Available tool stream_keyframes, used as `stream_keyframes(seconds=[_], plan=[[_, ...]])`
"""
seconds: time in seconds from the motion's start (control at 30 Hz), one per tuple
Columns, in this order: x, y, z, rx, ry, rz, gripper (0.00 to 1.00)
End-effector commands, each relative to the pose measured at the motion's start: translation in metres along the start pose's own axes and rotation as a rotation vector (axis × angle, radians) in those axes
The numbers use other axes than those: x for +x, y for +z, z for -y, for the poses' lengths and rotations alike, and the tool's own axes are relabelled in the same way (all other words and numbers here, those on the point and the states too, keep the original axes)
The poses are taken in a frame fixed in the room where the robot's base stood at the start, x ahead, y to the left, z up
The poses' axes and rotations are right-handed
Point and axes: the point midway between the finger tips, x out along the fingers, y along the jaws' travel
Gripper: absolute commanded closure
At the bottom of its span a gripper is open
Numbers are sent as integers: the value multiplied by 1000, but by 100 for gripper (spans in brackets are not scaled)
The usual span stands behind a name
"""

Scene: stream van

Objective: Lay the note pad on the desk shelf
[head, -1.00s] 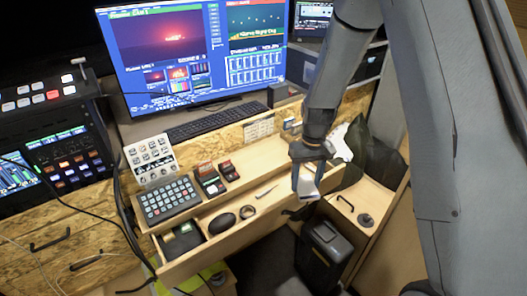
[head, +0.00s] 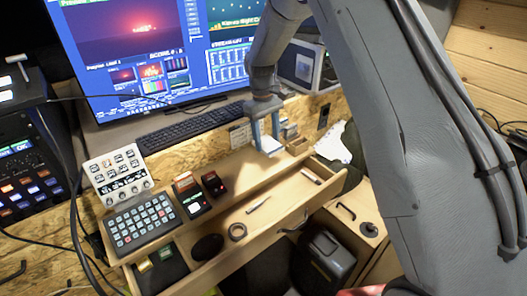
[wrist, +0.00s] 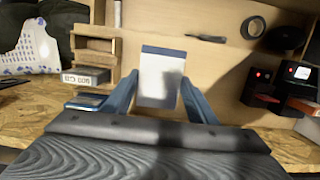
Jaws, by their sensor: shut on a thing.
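The note pad (head: 270,147) is a small white block with a blue strip along one edge. My gripper (head: 265,139) points down with its blue fingers shut on the pad's sides. In the wrist view the note pad (wrist: 159,84) sits between both fingertips. The desk shelf (head: 236,168) is the pale wooden surface behind the open drawer. The pad is over its right part, beside the small wooden organiser. I cannot tell whether the pad touches the shelf.
A keypad (head: 142,222) and card readers (head: 192,195) stand left on the shelf. A wooden organiser (head: 297,146) is just right of my gripper. The open drawer holds a tape roll (head: 237,231) and a black oval object (head: 207,247). Bare wood lies between readers and pad.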

Motion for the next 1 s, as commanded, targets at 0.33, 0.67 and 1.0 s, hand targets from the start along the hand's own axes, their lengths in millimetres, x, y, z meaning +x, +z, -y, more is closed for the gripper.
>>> stream_keyframes(seconds=[0.33,0.67,1.0], plan=[[32,-4,2,-2,-1,3,74],[52,-9,2,-3,1,-2,74],[55,-9,2,-3,1,-1,29]])
